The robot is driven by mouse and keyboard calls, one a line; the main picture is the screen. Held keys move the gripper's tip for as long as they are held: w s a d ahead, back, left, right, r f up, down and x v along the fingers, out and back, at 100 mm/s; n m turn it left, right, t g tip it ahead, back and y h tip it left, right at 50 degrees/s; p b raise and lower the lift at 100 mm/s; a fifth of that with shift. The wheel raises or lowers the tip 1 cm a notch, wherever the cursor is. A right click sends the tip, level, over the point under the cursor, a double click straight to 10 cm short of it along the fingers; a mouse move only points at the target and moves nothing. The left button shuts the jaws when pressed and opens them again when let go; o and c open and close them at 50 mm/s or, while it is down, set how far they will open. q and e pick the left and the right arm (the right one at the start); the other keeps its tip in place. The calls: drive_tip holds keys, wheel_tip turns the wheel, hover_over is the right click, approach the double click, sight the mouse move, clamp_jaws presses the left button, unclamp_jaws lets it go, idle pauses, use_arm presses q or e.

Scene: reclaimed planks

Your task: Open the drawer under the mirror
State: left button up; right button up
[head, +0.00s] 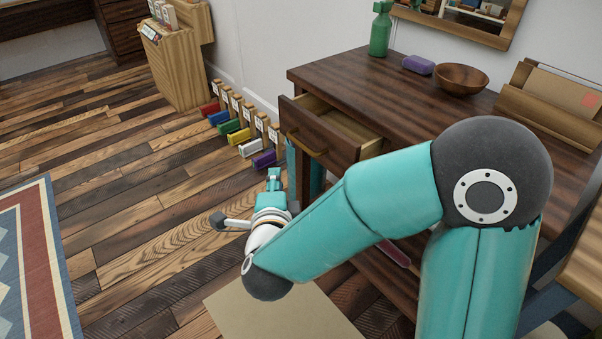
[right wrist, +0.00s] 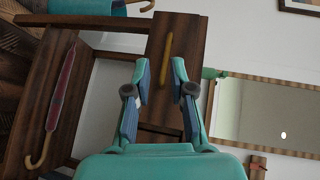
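The drawer (head: 340,152) in the dark wooden table (head: 375,90) stands partly pulled out, and its inside shows. Its brass bar handle (head: 306,143) is on the front; in the right wrist view the handle (right wrist: 166,58) appears between my fingers, farther off. The mirror's wooden frame (head: 490,36) hangs on the wall above the table; its glass (right wrist: 278,112) shows in the right wrist view. My right gripper (head: 274,178) is in front of and below the drawer, apart from the handle. Its fingers (right wrist: 161,76) are spread with nothing between them. My left gripper is out of view.
A green bottle (head: 380,33), a purple soap-like block (head: 418,65), a wooden bowl (head: 461,78) and a letter holder (head: 545,105) stand on the table. A tan mat (head: 275,312) lies below my arm. Open floor lies left of the drawer.

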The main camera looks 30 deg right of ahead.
sight(299, 141)
use_arm(q)
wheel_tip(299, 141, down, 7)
drive_tip(key=b, duration=0.5)
use_arm(e)
drive_tip(key=w+d+m, duration=0.1)
drive_tip(key=w+d, duration=0.2)
drive_tip(key=d, duration=0.1)
drive_tip(key=w+d+f+m+h, duration=0.1)
drive_tip(key=w+d, duration=0.2)
drive_tip(key=d, duration=0.1)
drive_tip(key=w+d+f+m+h, duration=0.1)
drive_tip(key=w+d, duration=0.3)
drive_tip(key=shift+d+m+g, duration=0.3)
drive_tip(key=shift+m, duration=0.1)
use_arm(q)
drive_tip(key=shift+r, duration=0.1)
use_arm(e)
clamp_jaws()
